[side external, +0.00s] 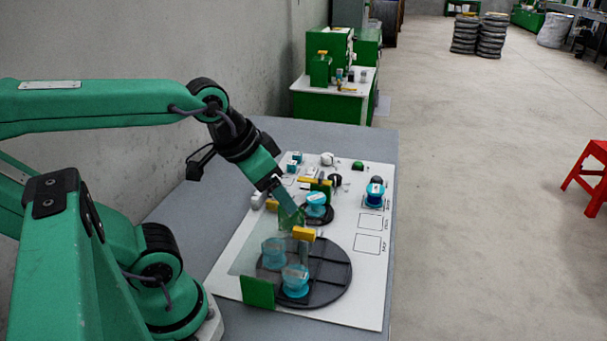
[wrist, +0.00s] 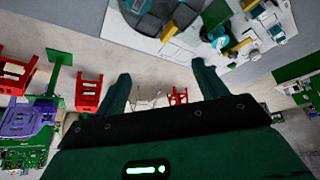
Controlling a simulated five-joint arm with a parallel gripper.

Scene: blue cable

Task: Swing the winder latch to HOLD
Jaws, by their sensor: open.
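My gripper (side external: 290,215) is over the white board, close to a yellow bar (side external: 303,233) near the round dark turntable (side external: 338,276); I cannot tell if they touch. In the wrist view my gripper (wrist: 160,68) shows two green fingers spread apart with nothing between them. A second yellow piece (side external: 271,205) lies just left of the fingers. I cannot tell for sure which yellow part is the winder latch, and no HOLD mark is readable. Cyan spools stand on the turntable (side external: 295,281) and on a smaller dark disc (side external: 316,205).
A green upright plate (side external: 258,292) stands at the turntable's near left edge. A dark-topped blue spool (side external: 375,193) stands at the board's right, above empty outlined squares (side external: 368,243). Small green, white and yellow parts crowd the board's far end. The board's near right is clear.

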